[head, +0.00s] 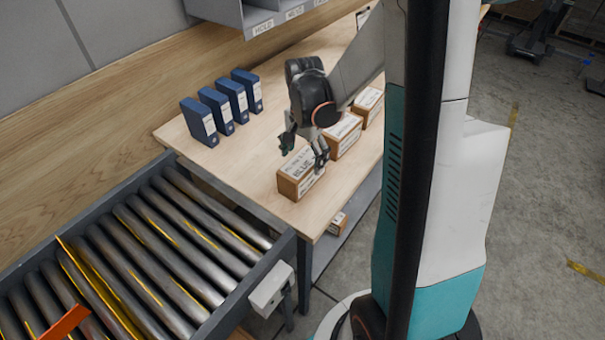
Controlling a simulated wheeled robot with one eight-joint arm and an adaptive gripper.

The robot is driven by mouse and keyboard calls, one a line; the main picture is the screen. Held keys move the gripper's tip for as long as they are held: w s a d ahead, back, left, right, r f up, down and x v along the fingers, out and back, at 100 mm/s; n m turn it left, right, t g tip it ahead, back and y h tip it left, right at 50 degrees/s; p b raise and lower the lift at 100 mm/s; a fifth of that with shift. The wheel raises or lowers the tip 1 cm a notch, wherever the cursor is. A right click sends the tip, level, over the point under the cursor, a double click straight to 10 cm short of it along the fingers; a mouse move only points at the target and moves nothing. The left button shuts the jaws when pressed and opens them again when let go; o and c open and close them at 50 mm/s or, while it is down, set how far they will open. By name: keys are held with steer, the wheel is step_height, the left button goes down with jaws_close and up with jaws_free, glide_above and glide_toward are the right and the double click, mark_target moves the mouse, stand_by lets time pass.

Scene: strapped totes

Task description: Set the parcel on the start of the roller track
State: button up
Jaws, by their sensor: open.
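Several brown cardboard parcels with white printed tops stand in a row on the wooden bench. The nearest parcel (297,184) is at the bench's near end, closest to the rollers. My gripper (304,151) is open and points down over this parcel, one finger towards its left side and the other towards its right. Whether the fingers touch it I cannot tell. The roller track (185,240), with metal rollers and a grey frame, meets the bench's near end at the lower left. Nothing lies on its rollers near the bench.
A second parcel (343,138) and a third parcel (368,104) stand farther back. Blue binders (222,110) line the bench's left side. A grey box (270,288) sticks out from the track's frame. An orange piece (63,324) lies over the track at the lower left.

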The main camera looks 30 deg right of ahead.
mark_target(302, 162)
step_height(302, 162, down, 4)
steer(key=shift+w+a+r+b, duration=0.1)
steer(key=shift+w+r+b, duration=0.05)
steer(key=shift+b, duration=0.35)
jaws_close()
steer(key=shift+r, duration=0.15)
